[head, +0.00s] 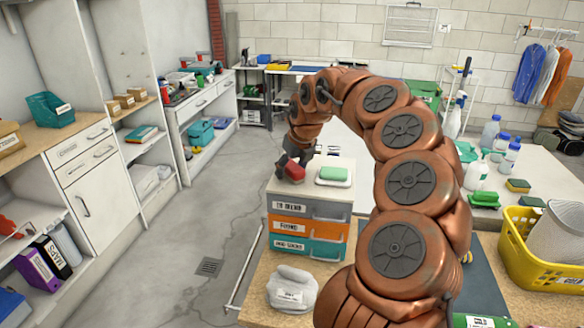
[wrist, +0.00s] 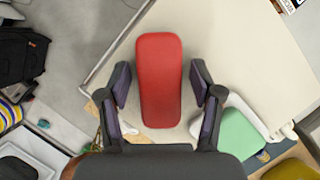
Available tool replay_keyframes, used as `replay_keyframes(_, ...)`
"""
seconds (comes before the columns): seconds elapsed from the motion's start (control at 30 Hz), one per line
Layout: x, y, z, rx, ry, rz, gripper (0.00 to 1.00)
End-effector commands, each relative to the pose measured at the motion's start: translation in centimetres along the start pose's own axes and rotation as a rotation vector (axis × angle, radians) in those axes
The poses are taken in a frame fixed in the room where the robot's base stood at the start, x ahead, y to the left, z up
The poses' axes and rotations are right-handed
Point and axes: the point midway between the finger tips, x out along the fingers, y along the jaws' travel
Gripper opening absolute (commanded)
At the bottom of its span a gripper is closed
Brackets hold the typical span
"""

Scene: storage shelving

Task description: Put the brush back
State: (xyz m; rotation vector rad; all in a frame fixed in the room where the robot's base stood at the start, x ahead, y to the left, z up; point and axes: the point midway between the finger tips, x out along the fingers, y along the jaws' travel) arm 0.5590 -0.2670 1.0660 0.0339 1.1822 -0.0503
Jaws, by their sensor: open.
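A red oblong block with rounded ends, which I take to be the brush (head: 294,171), is on or just above the grey top of a small drawer unit (head: 307,208); its bristles are not visible. In the wrist view the brush (wrist: 160,80) lies lengthwise between my two fingers, with a gap on both sides. My gripper (head: 291,161) is open and points down over it. In the wrist view the gripper (wrist: 160,88) shows both fingertips apart, one either side of the red body. A green sponge (head: 334,174) sits on a white dish just right of the brush.
The drawer unit has grey, orange and teal drawers. A grey bag (head: 292,290) lies in front of it. Bottles (head: 490,130), a green brush-like item (head: 485,200) and a yellow basket (head: 545,265) are on the right. Shelving lines the left; the floor between is clear.

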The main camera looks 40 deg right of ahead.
Motion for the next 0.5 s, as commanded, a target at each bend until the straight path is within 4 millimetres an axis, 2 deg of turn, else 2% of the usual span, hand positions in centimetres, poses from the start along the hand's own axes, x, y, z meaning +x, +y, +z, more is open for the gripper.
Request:
replay_keyframes(0.27, -0.2, 0.0, 0.1, 0.001, -0.001, -0.001, 0.65)
replay_keyframes(0.5, -3.4, 0.1, 0.2, 0.0, -0.007, 0.002, 0.65)
